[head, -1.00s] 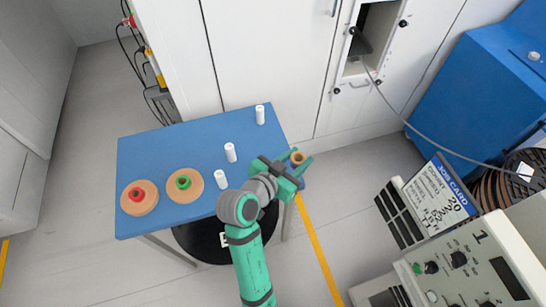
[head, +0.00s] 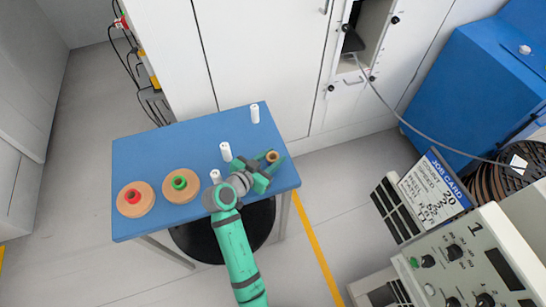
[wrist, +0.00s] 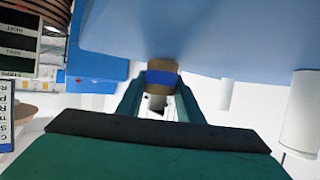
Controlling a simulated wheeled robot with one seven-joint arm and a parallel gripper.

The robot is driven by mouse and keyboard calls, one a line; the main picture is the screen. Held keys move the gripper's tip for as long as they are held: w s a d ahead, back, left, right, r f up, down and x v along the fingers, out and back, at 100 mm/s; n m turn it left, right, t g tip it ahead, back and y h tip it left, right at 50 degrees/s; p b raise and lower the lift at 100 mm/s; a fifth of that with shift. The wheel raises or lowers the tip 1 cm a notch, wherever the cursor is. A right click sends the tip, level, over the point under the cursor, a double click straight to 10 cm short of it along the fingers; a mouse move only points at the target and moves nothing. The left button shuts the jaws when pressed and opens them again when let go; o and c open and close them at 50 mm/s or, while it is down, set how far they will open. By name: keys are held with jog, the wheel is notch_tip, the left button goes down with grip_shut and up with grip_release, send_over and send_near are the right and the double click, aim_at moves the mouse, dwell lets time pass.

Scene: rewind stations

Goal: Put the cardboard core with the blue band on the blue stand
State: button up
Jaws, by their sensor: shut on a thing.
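The cardboard core with the blue band (wrist: 161,78) is between my gripper's fingers in the wrist view, with bare brown cardboard on both sides of the band. In the head view the core (head: 272,157) shows as a small brown ring at the tip of my gripper (head: 268,160), over the right part of the blue-topped table (head: 140,160). My gripper is shut on it. I cannot tell its height above the tabletop. No separate blue stand shows apart from this table. White upright posts (head: 255,113) stand on it, one near the core (head: 226,151).
A wooden disc with a red core (head: 136,199) and one with a green core (head: 181,188) lie at the table's left. Another white post (head: 215,176) stands beside my arm. A blue cabinet (head: 465,80) and control box (head: 470,262) are at right.

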jog(key=shift+f, duration=0.15)
jog(key=o, duration=1)
jog(key=shift+o, duration=0.2)
jog(key=v, duration=1.2)
